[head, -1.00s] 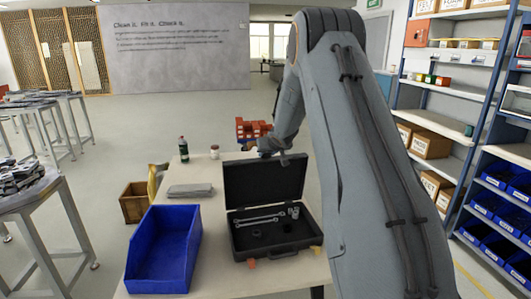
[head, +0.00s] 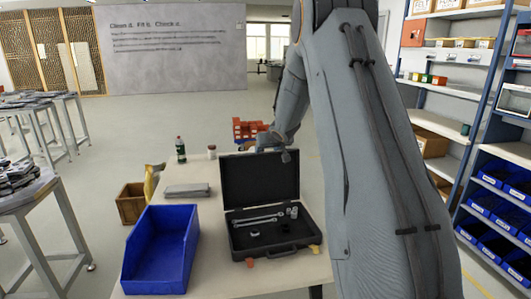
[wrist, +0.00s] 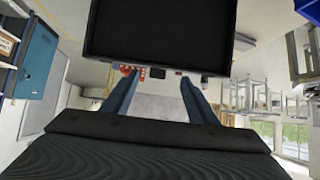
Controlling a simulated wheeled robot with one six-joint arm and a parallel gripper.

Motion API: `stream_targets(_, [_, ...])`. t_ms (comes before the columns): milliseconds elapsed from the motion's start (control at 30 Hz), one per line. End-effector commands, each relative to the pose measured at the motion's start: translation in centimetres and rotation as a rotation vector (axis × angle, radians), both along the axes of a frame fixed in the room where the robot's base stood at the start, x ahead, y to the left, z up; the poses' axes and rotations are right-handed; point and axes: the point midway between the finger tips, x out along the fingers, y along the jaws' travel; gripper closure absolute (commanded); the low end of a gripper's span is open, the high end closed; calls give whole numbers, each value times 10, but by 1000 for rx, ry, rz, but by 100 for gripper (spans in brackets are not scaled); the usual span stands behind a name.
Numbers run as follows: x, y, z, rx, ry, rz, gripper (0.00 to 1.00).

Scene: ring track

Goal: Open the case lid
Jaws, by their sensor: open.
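The black case (head: 275,252) lies on the table, its lid (head: 260,178) standing open, roughly upright, at the back edge. Wrenches (head: 258,219) and sockets (head: 292,211) lie inside. My gripper (head: 274,143) is just above and behind the lid's top edge in the head view; its fingertips are too small there to judge contact. In the wrist view my gripper (wrist: 160,82) shows two blue fingers spread apart with nothing between them. A large dark panel, probably the lid (wrist: 158,35), fills the top of that view, beyond the fingers.
A blue bin (head: 161,250) stands left of the case, with a grey folded cloth (head: 187,190) behind it. A bottle (head: 181,149), a small jar (head: 212,152) and red blocks (head: 248,130) are at the back. Shelving (head: 455,125) stands to the right.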

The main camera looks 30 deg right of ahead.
Motion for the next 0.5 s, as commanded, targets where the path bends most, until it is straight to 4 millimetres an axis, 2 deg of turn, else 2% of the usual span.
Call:
stream_targets(233, [-25,4,20,1,-2,-2,47])
stream_targets(500, [-33,6,25,1,-1,-1,47])
